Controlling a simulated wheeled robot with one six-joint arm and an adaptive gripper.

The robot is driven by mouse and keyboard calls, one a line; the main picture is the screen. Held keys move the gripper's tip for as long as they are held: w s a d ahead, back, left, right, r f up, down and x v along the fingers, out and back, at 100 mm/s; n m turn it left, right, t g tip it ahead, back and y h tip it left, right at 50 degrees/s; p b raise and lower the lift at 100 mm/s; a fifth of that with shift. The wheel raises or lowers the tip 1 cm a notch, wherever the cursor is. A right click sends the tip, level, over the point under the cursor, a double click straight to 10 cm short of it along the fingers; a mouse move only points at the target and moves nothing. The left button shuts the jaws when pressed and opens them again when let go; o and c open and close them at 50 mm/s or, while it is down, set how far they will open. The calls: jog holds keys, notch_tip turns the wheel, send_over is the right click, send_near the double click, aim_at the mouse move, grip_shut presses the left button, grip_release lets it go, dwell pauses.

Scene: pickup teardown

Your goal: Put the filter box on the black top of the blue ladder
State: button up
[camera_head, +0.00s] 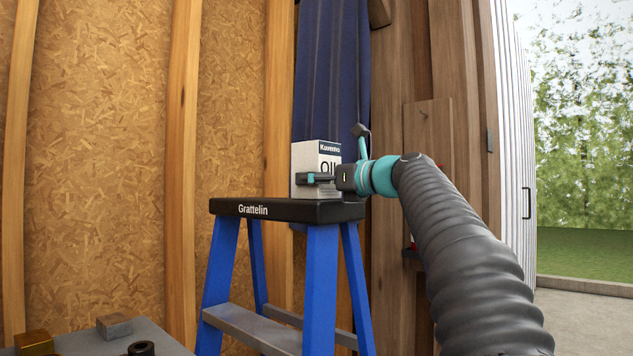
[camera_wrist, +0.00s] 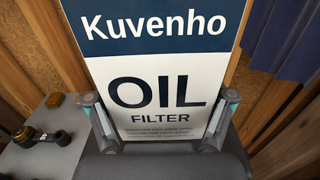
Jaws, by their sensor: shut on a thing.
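The filter box (camera_head: 304,158) is white with a dark blue band and the words "OIL FILTER"; it fills the middle of the wrist view (camera_wrist: 160,65). It is upright at the black top (camera_head: 285,212) of the blue ladder (camera_head: 322,280). Its base appears to meet the black top, but I cannot tell whether its weight rests there. My gripper (camera_head: 318,179) reaches in from the right and is shut on the box. In the wrist view its two fingers (camera_wrist: 160,122) lie at the box's left and right sides, low down.
A grey surface (camera_head: 75,343) at the lower left carries small metal and dark parts. A wood-panelled wall with studs (camera_head: 180,150) and a blue cloth (camera_head: 333,70) stand behind the ladder. An open doorway with a paved floor (camera_head: 590,318) is at the right.

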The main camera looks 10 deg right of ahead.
jog(key=shift+f, duration=0.1)
jog(key=o, duration=1.4)
jog(key=shift+o, duration=0.2)
jog(key=b+v, duration=0.1)
jog(key=v, duration=1.1)
